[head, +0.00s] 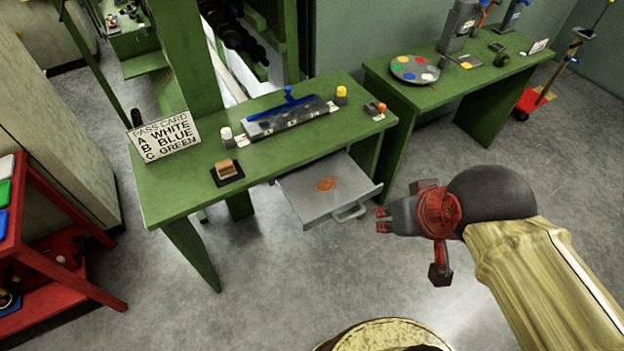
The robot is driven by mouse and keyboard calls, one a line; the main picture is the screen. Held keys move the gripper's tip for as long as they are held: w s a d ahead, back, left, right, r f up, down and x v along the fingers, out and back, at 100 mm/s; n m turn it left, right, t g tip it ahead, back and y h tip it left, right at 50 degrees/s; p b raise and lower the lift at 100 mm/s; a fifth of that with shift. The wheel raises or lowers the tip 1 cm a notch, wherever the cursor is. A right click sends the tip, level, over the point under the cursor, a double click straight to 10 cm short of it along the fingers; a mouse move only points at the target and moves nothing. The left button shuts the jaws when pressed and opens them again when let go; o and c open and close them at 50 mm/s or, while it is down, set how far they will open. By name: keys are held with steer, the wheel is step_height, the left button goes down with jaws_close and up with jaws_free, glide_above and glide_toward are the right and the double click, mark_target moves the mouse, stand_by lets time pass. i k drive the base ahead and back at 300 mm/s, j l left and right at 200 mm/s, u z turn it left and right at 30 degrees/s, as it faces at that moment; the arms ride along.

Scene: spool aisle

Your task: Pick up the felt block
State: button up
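A small block with a tan top and brown sides (225,169), which looks like the felt block, sits on a dark square pad (238,178) near the front left of the green table. My gripper (382,220) is in the air at the right of the open drawer, well to the right of the block and apart from it. Its two red-tipped fingers point left with a gap between them, and nothing shows in the gap.
A grey drawer (297,205) stands open under the green table (170,199), with a rust-coloured patch inside. A pass card sign (164,137), a white-topped bottle (227,138) and a blue-handled device (289,116) stand around the block. A red shelf (48,262) is at left. Floor in front is clear.

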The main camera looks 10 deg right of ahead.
mark_target(225, 169)
steer(key=i+j+u, duration=0.8)
steer(key=i+l, duration=0.1)
